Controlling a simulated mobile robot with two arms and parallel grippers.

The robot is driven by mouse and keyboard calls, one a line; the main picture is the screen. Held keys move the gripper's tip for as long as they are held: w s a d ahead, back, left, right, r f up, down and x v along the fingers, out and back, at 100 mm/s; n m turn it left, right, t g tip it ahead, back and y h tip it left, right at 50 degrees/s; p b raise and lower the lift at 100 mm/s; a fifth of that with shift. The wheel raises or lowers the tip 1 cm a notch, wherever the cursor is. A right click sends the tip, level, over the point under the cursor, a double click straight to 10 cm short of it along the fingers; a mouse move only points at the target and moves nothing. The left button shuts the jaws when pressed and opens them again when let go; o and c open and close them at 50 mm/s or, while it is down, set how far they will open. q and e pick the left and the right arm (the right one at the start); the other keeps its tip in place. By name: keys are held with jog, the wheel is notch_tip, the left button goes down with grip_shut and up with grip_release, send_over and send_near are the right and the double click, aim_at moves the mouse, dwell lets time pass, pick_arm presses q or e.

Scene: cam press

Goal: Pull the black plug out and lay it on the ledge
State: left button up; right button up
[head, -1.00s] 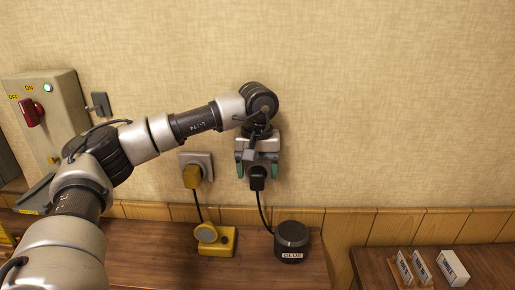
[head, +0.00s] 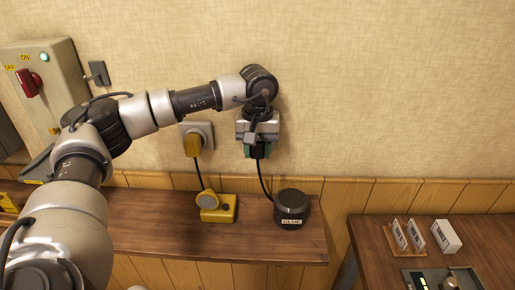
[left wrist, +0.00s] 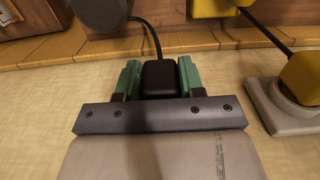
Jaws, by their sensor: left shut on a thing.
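The black plug (left wrist: 160,77) sits between the green fingers of my left gripper (head: 259,152), which is shut on it against the wall. In the left wrist view the gripper (left wrist: 159,80) has one finger on each side of the plug. The socket behind the plug is hidden, so I cannot tell whether the plug is still seated. Its black cord runs down to the black glue pot (head: 290,206). The wooden ledge (head: 150,238) runs along the wall below. My right gripper is not in view.
A yellow plug (head: 192,145) sits in a grey socket left of my gripper, corded to a yellow device (head: 218,209) on the ledge. A control box (head: 42,85) with a red switch is at far left. A second table (head: 440,262) with white blocks stands right.

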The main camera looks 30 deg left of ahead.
pick_arm(q)
jog(key=c, duration=0.4)
jog(key=shift+o, duration=0.2)
jog(key=shift+s+d+b, duration=0.15)
jog(key=shift+s+d, duration=0.4)
jog(key=shift+s, duration=0.35)
jog(key=shift+s+d+b, duration=0.15)
jog(key=shift+s+d, duration=0.35)
jog(key=shift+s, duration=0.35)
